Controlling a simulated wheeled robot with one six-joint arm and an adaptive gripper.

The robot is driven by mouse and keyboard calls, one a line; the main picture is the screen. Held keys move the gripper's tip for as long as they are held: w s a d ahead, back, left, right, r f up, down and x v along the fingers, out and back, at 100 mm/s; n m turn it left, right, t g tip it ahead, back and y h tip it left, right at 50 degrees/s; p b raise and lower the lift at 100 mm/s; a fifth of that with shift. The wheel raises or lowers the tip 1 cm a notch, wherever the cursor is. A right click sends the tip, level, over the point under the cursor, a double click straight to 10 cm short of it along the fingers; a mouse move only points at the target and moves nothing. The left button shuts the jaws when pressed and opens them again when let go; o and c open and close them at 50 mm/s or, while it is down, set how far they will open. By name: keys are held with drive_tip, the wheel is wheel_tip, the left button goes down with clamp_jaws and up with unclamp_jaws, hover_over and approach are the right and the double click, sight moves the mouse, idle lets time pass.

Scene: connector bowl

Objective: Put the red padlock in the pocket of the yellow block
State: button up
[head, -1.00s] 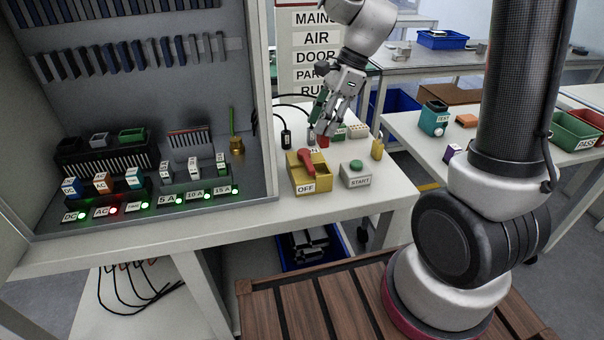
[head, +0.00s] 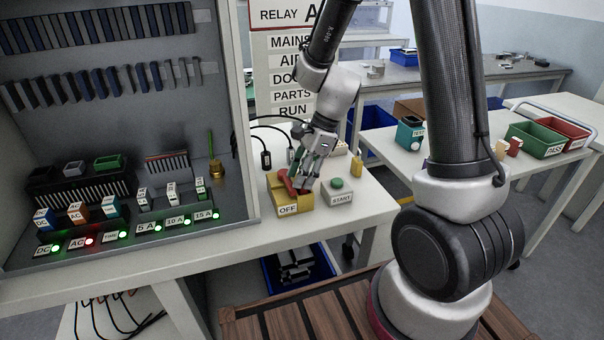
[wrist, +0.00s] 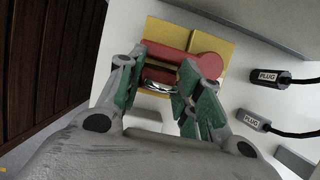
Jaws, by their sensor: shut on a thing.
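The yellow block (head: 307,201) with an OFF label stands on the white bench, with a red lever (head: 284,181) on top. My gripper (head: 301,182) is low over the block's right side, pointing down, and is shut on the red padlock. In the wrist view, a silver shackle (wrist: 158,87) shows between the fingertips of my gripper (wrist: 160,78). Red parts lie over the yellow block (wrist: 220,43) there, including a rounded end (wrist: 208,66). I cannot clearly separate padlock body from lever. The pocket is hidden, so I cannot tell whether the padlock is inside.
A grey START box (head: 338,192) with a green button stands just right of the block. The relay cabinet (head: 247,120) rises at left. A small yellow item (head: 357,167) stands behind right.

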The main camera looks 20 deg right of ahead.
drive_tip(key=o, duration=1.1)
drive_tip(key=shift+c, duration=0.2)
drive_tip(key=v, duration=1.1)
drive_tip(key=s+d+r+n+t+h, duration=0.2)
drive_tip(key=s+d+r+n, duration=0.3)
drive_tip(key=s+n, duration=0.4)
drive_tip(key=s+d+r+n+t+h, duration=0.2)
drive_tip(key=s+d+r+n, duration=0.3)
drive_tip(key=s+n, duration=0.4)
drive_tip(key=shift+s+d+r, duration=0.4)
drive_tip(key=shift+s+r, duration=0.1)
drive_tip(key=shift+r, duration=0.1)
